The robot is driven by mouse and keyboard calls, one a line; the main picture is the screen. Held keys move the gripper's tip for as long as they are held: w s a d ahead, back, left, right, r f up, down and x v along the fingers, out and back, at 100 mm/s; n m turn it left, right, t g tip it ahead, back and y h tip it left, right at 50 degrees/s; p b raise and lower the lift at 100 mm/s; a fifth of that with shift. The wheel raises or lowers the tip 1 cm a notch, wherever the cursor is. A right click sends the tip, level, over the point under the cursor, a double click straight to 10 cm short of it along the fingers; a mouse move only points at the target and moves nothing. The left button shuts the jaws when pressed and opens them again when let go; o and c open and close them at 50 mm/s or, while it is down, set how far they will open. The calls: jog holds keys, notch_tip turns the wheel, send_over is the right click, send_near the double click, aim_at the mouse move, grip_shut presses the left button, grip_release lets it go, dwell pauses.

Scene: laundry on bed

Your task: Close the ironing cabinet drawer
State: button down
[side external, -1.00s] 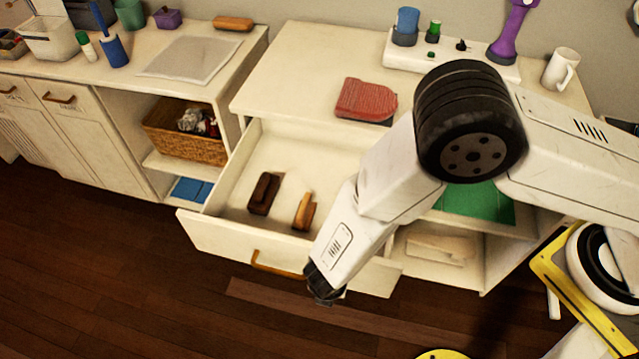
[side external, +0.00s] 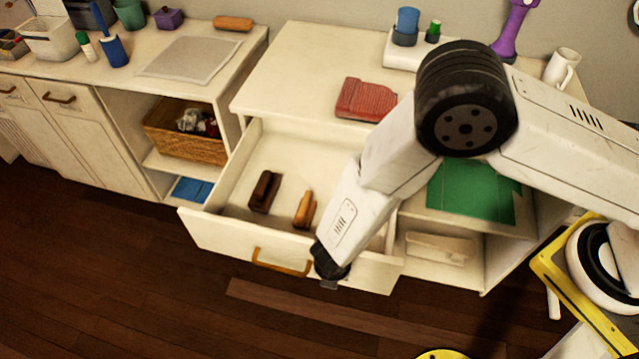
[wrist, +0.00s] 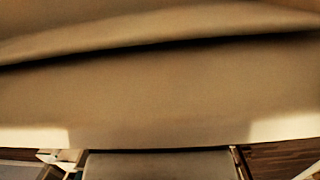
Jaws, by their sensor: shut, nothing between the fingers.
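The ironing cabinet drawer (side external: 215,238) is pulled well out of its white cabinet (side external: 300,62). Its front has an orange-brown handle (side external: 282,264). Two brown brush-like items (side external: 263,192) (side external: 305,210) lie inside the drawer. My gripper (side external: 329,284) is shut and empty. It is at the right part of the drawer front, just right of the handle; I cannot tell whether it touches. In the wrist view a large pale surface (wrist: 160,95), seemingly the drawer front, fills most of the picture at close range, with a dark slanting gap across it.
Open shelves with a green sheet (side external: 470,192) stand right of the drawer. A side counter with a wicker basket (side external: 185,132) is at the left.

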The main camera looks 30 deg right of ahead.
jog(key=w+d, duration=1.6)
jog(key=shift+w+d, duration=0.1)
jog(key=shift+s+a, duration=0.3)
jog(key=shift+a, duration=0.05)
jog(key=shift+s+a, duration=1.05)
jog(key=v, duration=1)
jog(key=shift+s, duration=0.15)
jog(key=s+d+f+t+h, duration=0.2)
jog(key=s+f+t+h, duration=0.1)
jog(key=s, duration=0.7)
jog(key=shift+f+t+h, duration=0.35)
jog(key=shift+t+h, duration=0.35)
